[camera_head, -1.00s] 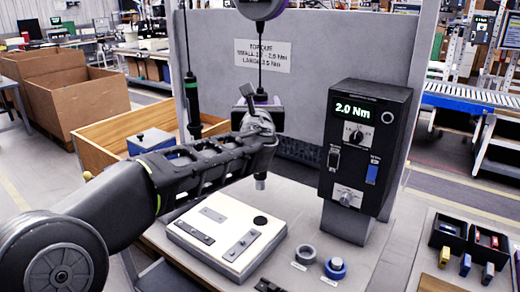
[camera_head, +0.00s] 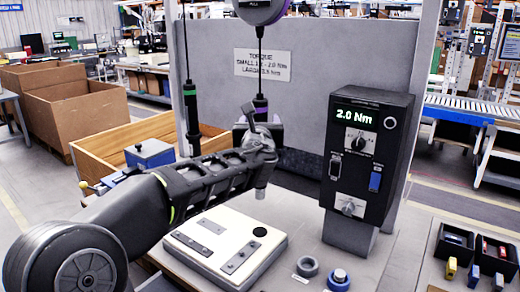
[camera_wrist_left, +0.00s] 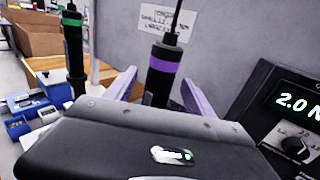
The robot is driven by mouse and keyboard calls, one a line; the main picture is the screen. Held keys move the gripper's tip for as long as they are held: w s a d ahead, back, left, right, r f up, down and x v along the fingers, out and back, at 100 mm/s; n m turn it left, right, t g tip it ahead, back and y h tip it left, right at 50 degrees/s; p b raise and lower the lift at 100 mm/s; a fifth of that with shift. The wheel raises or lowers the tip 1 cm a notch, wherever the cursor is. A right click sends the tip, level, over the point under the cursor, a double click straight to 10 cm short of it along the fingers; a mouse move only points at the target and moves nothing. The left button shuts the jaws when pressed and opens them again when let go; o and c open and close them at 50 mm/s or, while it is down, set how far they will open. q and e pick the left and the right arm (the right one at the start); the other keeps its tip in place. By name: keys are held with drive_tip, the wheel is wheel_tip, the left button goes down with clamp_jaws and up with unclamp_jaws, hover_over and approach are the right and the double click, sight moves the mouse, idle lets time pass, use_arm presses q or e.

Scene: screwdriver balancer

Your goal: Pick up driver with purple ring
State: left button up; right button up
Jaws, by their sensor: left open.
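The driver with the purple ring (camera_head: 261,102) hangs upright on a cable in front of the grey panel. In the left wrist view it shows its black body and purple ring (camera_wrist_left: 165,67), between the two purple fingers of my left gripper (camera_wrist_left: 160,92). The fingers are open and a gap shows on each side of the ring. In the head view my left gripper (camera_head: 258,130) is in front of the driver and hides its lower part. My right gripper is not in view.
A green-ringed driver (camera_head: 190,112) hangs to the left. A black torque box (camera_head: 366,150) reading 2.0 Nm stands on the right. A white fixture plate (camera_head: 225,248) lies below my left arm. A blue box (camera_head: 150,153) sits by the wooden crate behind.

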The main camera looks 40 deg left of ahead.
use_arm(q)
drive_tip(key=p+x, duration=0.1)
drive_tip(key=x, duration=0.4)
drive_tip(key=shift+p, duration=0.3)
idle(0.5)
clamp_jaws()
idle(0.5)
drive_tip(key=shift+r, duration=0.1)
idle(0.4)
